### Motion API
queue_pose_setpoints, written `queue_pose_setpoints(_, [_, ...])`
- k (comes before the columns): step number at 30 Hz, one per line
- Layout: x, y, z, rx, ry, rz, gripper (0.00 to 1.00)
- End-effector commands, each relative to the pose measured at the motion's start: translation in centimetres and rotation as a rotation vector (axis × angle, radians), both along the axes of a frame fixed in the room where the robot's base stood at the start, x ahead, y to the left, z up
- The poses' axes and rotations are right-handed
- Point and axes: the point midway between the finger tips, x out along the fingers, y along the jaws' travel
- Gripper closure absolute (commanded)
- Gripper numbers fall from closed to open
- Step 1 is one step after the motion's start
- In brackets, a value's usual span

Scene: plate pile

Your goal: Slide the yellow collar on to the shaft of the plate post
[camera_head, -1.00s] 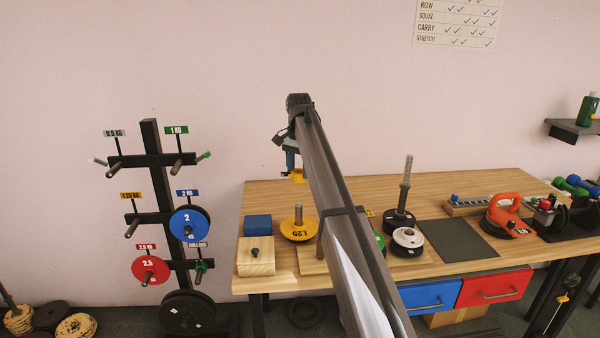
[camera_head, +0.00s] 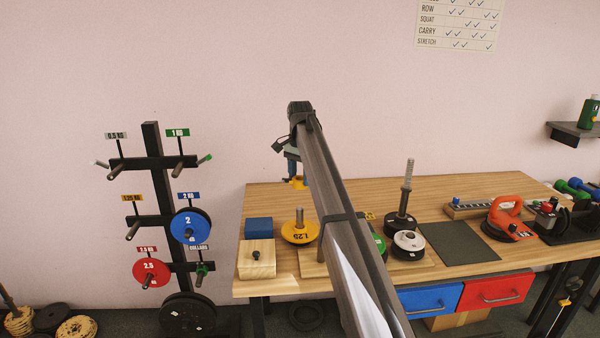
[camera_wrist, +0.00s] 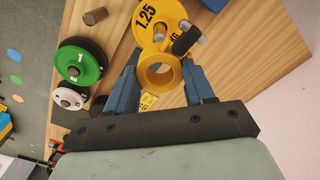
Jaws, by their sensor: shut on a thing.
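My gripper (camera_wrist: 166,88) has its two blue fingers shut on the yellow collar (camera_wrist: 160,76), a ring with its hole facing the wrist camera. In the head view the collar (camera_head: 298,182) hangs in the air above the table, and my arm covers part of the gripper (camera_head: 292,171). A yellow 1.25 plate (camera_head: 299,235) sits around an upright post, whose bare shaft (camera_head: 299,215) rises above it. The collar is above and apart from this shaft. In the wrist view the yellow plate (camera_wrist: 146,22) lies just beyond the collar; a black part (camera_wrist: 187,40) overlaps it.
A wooden block (camera_head: 257,259) and a blue block (camera_head: 258,226) stand left of the yellow plate. To the right are a green plate (camera_wrist: 78,64), a white-faced plate (camera_head: 408,241) and a tall threaded post (camera_head: 407,178). A brown peg (camera_wrist: 95,16) stands nearby.

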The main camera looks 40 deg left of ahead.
Motion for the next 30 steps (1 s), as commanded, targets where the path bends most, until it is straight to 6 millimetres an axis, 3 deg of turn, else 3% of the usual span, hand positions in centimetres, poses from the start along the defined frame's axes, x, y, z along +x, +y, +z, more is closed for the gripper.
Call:
queue_pose_setpoints(16, [0.0,-0.1,-4.9,0.0,0.0,0.0,0.8])
queue_pose_setpoints(30, [0.0,0.0,-5.6,0.001,-0.001,0.0,0.8])
